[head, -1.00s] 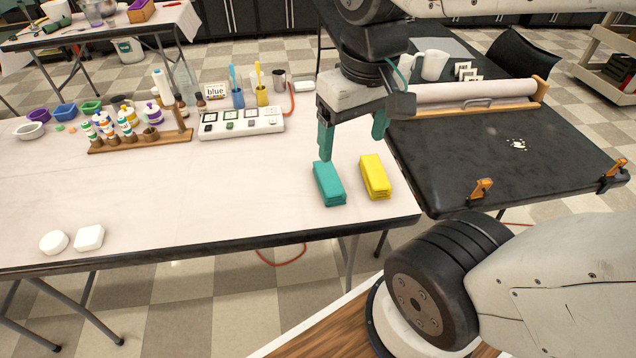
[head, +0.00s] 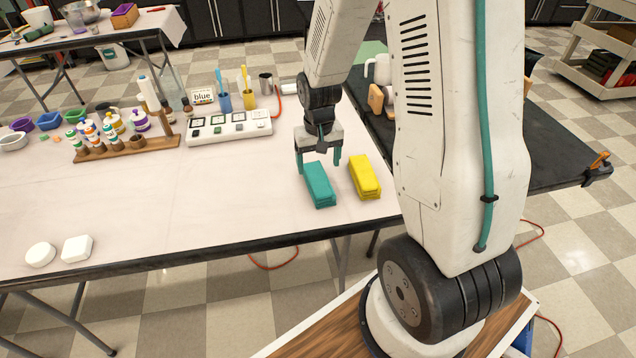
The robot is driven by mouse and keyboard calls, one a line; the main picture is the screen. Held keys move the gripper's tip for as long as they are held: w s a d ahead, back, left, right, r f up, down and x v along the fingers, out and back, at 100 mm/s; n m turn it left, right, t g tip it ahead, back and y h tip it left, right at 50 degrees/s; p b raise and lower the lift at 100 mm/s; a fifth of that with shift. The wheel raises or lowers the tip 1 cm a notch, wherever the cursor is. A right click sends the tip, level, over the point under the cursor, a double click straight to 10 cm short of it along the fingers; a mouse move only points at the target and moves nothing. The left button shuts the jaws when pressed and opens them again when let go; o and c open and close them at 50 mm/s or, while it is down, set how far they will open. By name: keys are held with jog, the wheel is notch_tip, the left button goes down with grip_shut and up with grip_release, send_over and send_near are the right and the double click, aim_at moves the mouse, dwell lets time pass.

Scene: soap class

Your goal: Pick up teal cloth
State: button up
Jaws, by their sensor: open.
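The teal cloth (head: 320,186) is a folded block lying on the white table, near its right end. The yellow cloth (head: 365,176) lies just to its right, with a narrow gap between them. My gripper (head: 319,165) is open and points down at the far end of the teal cloth. One teal finger shows left of the cloth and the other shows to its right, on the side of the yellow cloth. I cannot tell whether the fingers touch the cloth or the table.
A white panel with small squares (head: 228,128) and a wooden bottle rack (head: 128,148) stand farther back. Two white soaps (head: 76,248) lie at the front left. The middle of the white table (head: 190,205) is clear. A dark table (head: 560,150) stands to the right.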

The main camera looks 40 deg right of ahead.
aim_at(318, 178)
notch_tip(318, 178, down, 7)
jog(key=shift+f, duration=0.1)
jog(key=c, duration=1.1)
